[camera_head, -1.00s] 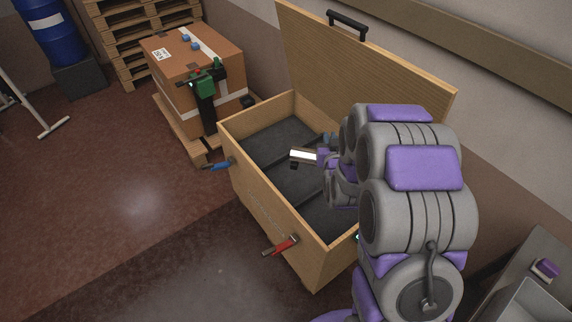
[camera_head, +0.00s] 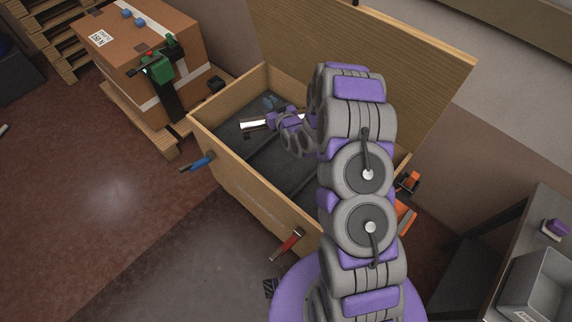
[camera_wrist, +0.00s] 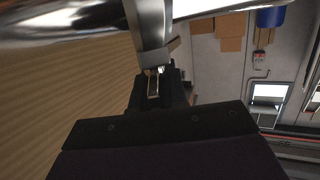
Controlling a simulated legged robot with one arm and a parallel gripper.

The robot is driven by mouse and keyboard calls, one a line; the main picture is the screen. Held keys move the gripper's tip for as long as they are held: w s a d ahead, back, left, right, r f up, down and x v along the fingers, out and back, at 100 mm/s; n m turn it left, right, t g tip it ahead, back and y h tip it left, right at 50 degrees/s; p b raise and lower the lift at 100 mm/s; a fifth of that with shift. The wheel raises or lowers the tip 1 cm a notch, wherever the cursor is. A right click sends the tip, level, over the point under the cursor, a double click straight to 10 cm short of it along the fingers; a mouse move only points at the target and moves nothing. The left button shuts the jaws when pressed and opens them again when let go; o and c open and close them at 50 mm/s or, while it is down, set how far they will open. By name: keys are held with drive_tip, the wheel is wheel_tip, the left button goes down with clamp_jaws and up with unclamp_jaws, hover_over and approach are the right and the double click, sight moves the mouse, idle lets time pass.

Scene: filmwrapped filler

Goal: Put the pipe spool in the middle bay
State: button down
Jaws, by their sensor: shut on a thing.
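The pipe spool (camera_wrist: 153,30) is shiny metal and runs across the top of the wrist view, with a collar at the dark jaws. My gripper (camera_wrist: 153,85) is shut on it. In the head view my gripper (camera_head: 248,132) is over the far-left part of the open wooden crate (camera_head: 245,199), and a bright metal piece of the spool (camera_head: 256,124) shows there. The crate's dark lining has raised dividers between bays. The middle bay (camera_head: 262,158) looks empty where visible. My arm hides the crate's right part. The spool's height above the lining is unclear.
The raised wooden lid (camera_head: 400,65) stands behind the crate. A blue-handled latch (camera_head: 199,162) and a red-handled latch (camera_head: 290,241) stick out at the front. A taped carton (camera_head: 140,50) with a green tool sits on a pallet at left. A grey bin (camera_head: 540,290) stands at right.

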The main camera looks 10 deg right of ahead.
drive_tip(key=f, duration=0.3)
drive_tip(key=f+n+y, duration=0.1)
drive_tip(key=f, duration=0.2)
drive_tip(key=d+f+y+b, duration=0.1)
drive_tip(key=f, duration=0.3)
drive_tip(key=shift+g, duration=0.3)
drive_tip(key=s+d+f+b, duration=0.1)
drive_tip(key=f+b, duration=0.1)
drive_tip(key=f, duration=0.7)
drive_tip(key=s+d+f+n+y+b, duration=0.1)
drive_tip(key=s+f+b, duration=0.1)
drive_tip(key=f, duration=0.7)
drive_tip(key=shift+d+f+n+g, duration=0.3)
drive_tip(key=shift+f, duration=0.1)
drive_tip(key=c, duration=1.2)
unclamp_jaws()
drive_tip(key=shift+s, duration=0.1)
drive_tip(key=shift+o, duration=0.2)
